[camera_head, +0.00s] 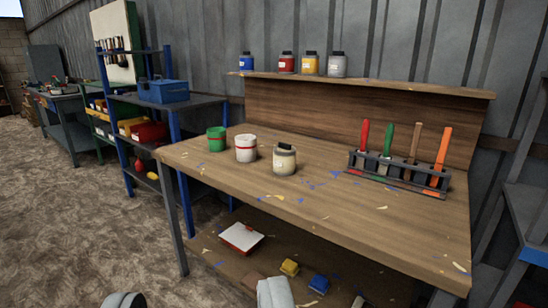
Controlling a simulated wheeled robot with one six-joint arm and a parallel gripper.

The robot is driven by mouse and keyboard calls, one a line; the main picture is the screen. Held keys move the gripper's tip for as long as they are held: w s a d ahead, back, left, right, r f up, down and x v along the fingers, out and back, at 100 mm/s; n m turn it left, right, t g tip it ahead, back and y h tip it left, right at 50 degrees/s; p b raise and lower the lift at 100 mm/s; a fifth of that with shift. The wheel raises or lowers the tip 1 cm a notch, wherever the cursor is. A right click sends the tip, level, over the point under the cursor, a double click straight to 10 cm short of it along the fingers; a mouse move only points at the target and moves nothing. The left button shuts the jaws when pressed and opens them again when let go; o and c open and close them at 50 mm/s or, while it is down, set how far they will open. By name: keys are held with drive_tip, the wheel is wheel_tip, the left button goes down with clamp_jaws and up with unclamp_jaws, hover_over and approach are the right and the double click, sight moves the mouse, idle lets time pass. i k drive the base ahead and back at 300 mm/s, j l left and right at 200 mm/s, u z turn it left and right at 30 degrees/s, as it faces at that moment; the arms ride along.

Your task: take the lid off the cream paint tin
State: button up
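The cream paint tin (284,163) stands upright on the wooden workbench (330,225), near its front left part. A dark grey lid (285,147) sits on top of the tin. A white tin with a red rim (245,154) stands just left of it, and a green tin (216,143) stands further left. My gripper is not clearly visible in this view, so its fingers and their distance from the tin cannot be seen.
A dark rack (400,178) with several coloured-handled tools stands right of the tins. Blue, red, yellow and grey tins line the ledge (375,86) behind. A blue-post shelf (175,185) stands at left.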

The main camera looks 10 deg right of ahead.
sight(282, 148)
drive_tip(key=i+l, duration=0.15)
drive_tip(key=i, duration=0.4)
drive_tip(key=i+l+u, duration=0.1)
drive_tip(key=i, duration=0.45)
drive_tip(key=i+l+u, duration=0.1)
drive_tip(key=i+l, duration=0.15)
drive_tip(key=i, duration=0.3)
